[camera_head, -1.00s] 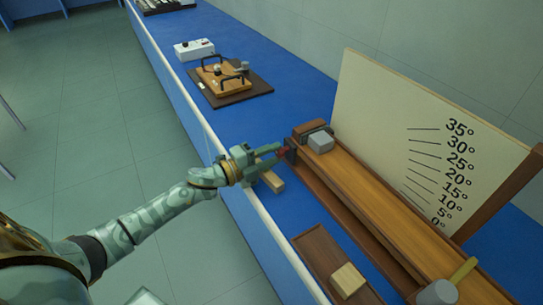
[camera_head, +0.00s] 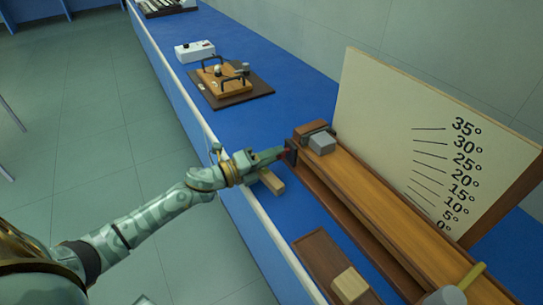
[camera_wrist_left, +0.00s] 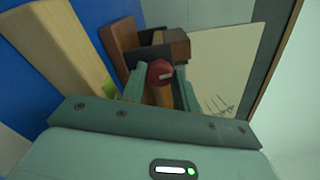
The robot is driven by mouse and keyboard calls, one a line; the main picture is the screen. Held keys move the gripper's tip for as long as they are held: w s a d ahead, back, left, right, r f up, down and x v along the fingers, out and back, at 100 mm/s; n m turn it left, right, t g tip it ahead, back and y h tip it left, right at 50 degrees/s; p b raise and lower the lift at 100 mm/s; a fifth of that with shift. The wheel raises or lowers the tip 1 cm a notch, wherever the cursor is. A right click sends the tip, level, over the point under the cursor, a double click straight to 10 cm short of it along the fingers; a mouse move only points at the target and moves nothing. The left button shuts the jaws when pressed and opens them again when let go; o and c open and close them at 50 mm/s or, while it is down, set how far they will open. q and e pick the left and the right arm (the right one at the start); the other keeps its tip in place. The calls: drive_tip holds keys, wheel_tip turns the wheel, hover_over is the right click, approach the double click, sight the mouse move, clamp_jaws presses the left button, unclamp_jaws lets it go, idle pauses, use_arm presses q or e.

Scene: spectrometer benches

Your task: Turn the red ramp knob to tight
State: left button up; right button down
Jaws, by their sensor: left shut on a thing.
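The red ramp knob (camera_wrist_left: 160,72) shows in the left wrist view between my left gripper's two pale green fingers (camera_wrist_left: 161,88). A light line marks its face; I cannot read whether it is set to tight. In the head view my left gripper (camera_head: 283,154) is at the upper end of the wooden ramp (camera_head: 390,217), shut on the knob, with only a trace of red (camera_head: 288,150) showing. A grey block (camera_head: 322,143) sits on the ramp's upper end. My right gripper is not in view.
An angle board (camera_head: 385,115) stands behind the ramp. A pale wood block (camera_head: 271,182) lies just below my left gripper. A tray (camera_head: 318,252) with a wooden block (camera_head: 349,284) lies in front.

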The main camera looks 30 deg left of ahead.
use_arm(q)
drive_tip(key=shift+f, duration=0.15)
drive_tip(key=o, duration=1)
drive_tip(key=shift+s, duration=0.1)
drive_tip(key=shift+c, duration=0.2)
